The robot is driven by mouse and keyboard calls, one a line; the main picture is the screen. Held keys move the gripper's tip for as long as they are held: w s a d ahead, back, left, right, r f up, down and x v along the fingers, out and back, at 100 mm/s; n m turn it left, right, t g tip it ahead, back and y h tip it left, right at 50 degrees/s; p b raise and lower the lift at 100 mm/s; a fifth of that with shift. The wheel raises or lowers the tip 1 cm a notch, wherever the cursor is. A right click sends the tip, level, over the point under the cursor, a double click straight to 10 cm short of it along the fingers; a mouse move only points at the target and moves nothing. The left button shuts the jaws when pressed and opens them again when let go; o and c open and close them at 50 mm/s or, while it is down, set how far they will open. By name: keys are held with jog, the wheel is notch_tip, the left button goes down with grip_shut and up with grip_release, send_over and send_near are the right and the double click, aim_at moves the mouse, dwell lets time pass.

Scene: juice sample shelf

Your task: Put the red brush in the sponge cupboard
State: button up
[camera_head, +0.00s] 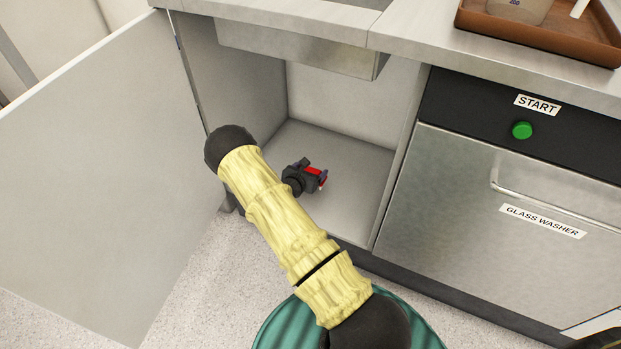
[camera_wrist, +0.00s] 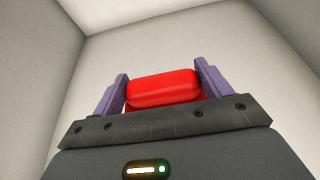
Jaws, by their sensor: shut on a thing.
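The open cupboard (camera_head: 345,205) stands in the middle of the head view, with grey inner walls and a bare floor. My gripper (camera_head: 318,179) is inside it, low over the cupboard floor. In the wrist view my gripper (camera_wrist: 160,92) has its two purple fingers shut on the red brush (camera_wrist: 163,88), one finger on each side. The red brush also shows as a small red patch in the head view (camera_head: 313,171). Its bristles are hidden, and I cannot tell whether it touches the cupboard floor. No sponge is visible.
The cupboard door (camera_head: 95,175) is swung wide open at the left. A sink basin (camera_head: 295,52) hangs into the cupboard's top. The glass washer (camera_head: 500,220) is shut at the right. A brown tray (camera_head: 535,38) stands on the counter. The cupboard floor around my gripper is clear.

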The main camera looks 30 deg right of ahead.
notch_tip(320, 180, down, 3)
jog(key=shift+f+b, duration=0.2)
jog(key=shift+b, duration=0.4)
jog(key=shift+f, duration=0.15)
jog(key=o, duration=1)
jog(key=shift+s+a+r, duration=0.1)
jog(key=shift+a+r, duration=0.05)
jog(key=shift+r, duration=0.1)
jog(key=p+v, duration=0.5)
jog(key=v, duration=0.6)
jog(key=shift+s+a+r, duration=0.15)
jog(key=shift+s, duration=0.05)
